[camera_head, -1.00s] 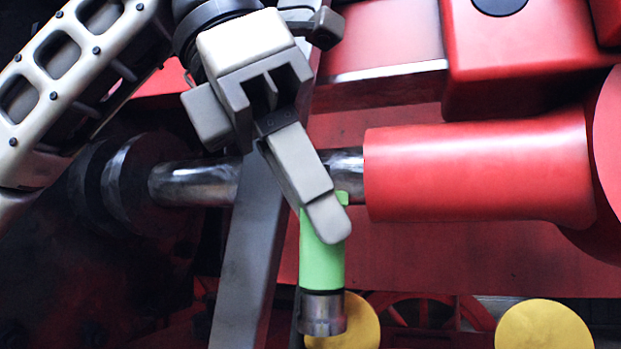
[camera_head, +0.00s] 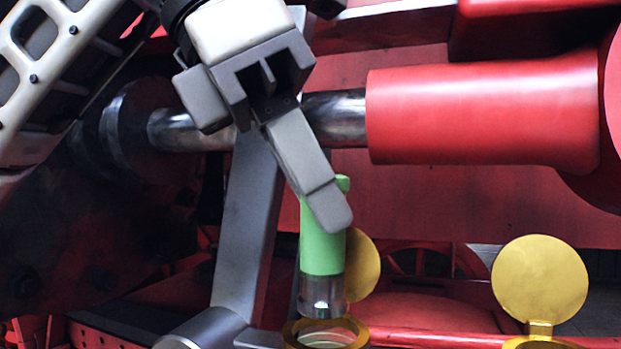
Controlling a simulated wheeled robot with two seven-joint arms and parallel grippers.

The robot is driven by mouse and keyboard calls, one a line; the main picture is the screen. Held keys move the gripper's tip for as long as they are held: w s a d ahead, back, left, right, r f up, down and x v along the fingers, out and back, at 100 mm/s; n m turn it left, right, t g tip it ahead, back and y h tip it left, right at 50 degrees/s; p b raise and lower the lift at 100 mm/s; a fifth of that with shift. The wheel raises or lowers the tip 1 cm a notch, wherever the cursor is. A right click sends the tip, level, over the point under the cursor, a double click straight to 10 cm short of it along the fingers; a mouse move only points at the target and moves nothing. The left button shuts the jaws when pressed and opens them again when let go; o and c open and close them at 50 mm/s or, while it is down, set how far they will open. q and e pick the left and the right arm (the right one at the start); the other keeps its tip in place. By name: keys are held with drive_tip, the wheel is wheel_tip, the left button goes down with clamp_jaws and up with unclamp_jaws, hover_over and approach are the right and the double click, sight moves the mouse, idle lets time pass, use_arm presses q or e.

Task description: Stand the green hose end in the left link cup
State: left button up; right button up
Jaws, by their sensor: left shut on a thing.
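The green hose end (camera_head: 321,250) is a green cylinder with a metallic lower tip, near the lower middle of the head view. My left gripper (camera_head: 327,207) is shut on its upper part and holds it upright. The left link cup (camera_head: 326,335) is a brass-rimmed ring at the bottom edge, with a round gold lid (camera_head: 362,265) standing open behind it. The hose end's tip appears just above or at the cup's mouth; I cannot tell whether it is inside. The cup's lower part is cut off. My right gripper is not in view.
A second gold lid (camera_head: 540,279) stands open at the right, over another cup rim (camera_head: 541,343). A grey metal link bar (camera_head: 247,225) slopes down left of the hose end. A large red cylinder (camera_head: 480,108) and a steel rod (camera_head: 335,117) cross behind and above.

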sight(314, 274)
use_arm(q)
drive_tip(key=shift+f, duration=0.2)
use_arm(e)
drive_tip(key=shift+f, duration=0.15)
use_arm(q)
drive_tip(key=shift+f+b, duration=0.5)
drive_tip(key=shift+b, duration=0.05)
drive_tip(key=shift+f+b, duration=0.4)
drive_tip(key=shift+f, duration=0.1)
drive_tip(key=shift+f+b, duration=0.4)
drive_tip(key=shift+f, duration=0.1)
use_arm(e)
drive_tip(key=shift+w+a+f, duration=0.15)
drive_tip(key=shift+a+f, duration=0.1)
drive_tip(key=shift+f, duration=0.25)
use_arm(q)
drive_tip(key=shift+f+b, duration=0.4)
drive_tip(key=shift+f, duration=0.35)
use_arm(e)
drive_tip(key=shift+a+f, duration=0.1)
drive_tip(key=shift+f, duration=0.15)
use_arm(q)
drive_tip(key=shift+d+f+b, duration=0.1)
drive_tip(key=shift+f+b, duration=0.05)
drive_tip(key=shift+b, duration=0.15)
